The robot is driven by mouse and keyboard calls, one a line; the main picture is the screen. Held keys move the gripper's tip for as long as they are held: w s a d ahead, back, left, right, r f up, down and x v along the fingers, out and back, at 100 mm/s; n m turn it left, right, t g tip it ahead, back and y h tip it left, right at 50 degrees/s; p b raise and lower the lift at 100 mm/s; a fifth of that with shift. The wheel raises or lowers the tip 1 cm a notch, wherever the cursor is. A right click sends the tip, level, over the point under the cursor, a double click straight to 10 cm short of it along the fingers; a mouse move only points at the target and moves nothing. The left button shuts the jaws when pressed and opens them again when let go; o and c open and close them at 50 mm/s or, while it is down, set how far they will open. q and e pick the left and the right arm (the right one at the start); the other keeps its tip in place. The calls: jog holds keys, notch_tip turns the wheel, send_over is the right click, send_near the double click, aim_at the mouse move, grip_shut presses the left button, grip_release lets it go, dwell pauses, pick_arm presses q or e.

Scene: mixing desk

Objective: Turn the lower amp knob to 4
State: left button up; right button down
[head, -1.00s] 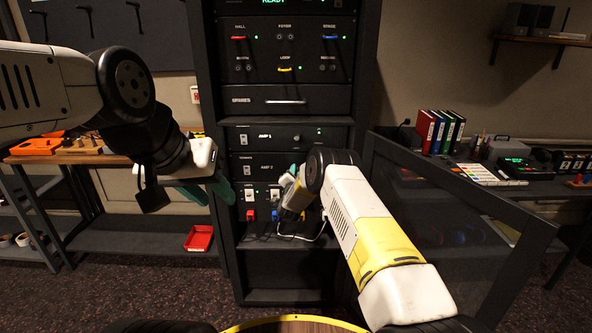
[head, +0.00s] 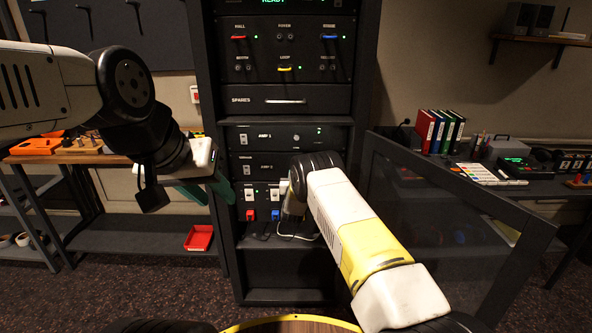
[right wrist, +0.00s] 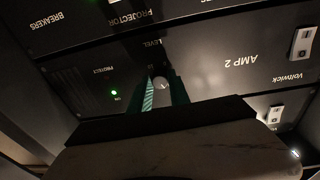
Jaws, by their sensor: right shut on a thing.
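The lower amp, AMP 2 (head: 250,167), is a black panel under AMP 1 (head: 280,136) in the rack. Its level knob is hidden in the head view behind my right arm. In the right wrist view, which shows the panel upside down, the knob (right wrist: 161,83) is a grey round cap with a light mark, under the LEVEL label. The green fingers of my right gripper (right wrist: 163,94) are on both sides of it, shut on it. The scale numbers around the knob are mostly covered. My left gripper (head: 209,188) is empty, its green fingers apart, left of the rack.
A breaker panel (head: 261,196) with red and blue plugs sits below AMP 2. An open rack door (head: 455,205) stands to the right of my right arm. A side bench (head: 70,159) is at left and a desk with binders (head: 440,131) at right.

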jog(key=shift+n, duration=0.3)
dwell(0.4)
jog(key=c, duration=1.2)
grip_release()
jog(key=shift+c, duration=0.2)
jog(key=s, duration=0.7)
jog(key=shift+s+a+f, duration=0.2)
jog(key=shift+s+f, duration=0.15)
jog(key=shift+s, duration=0.05)
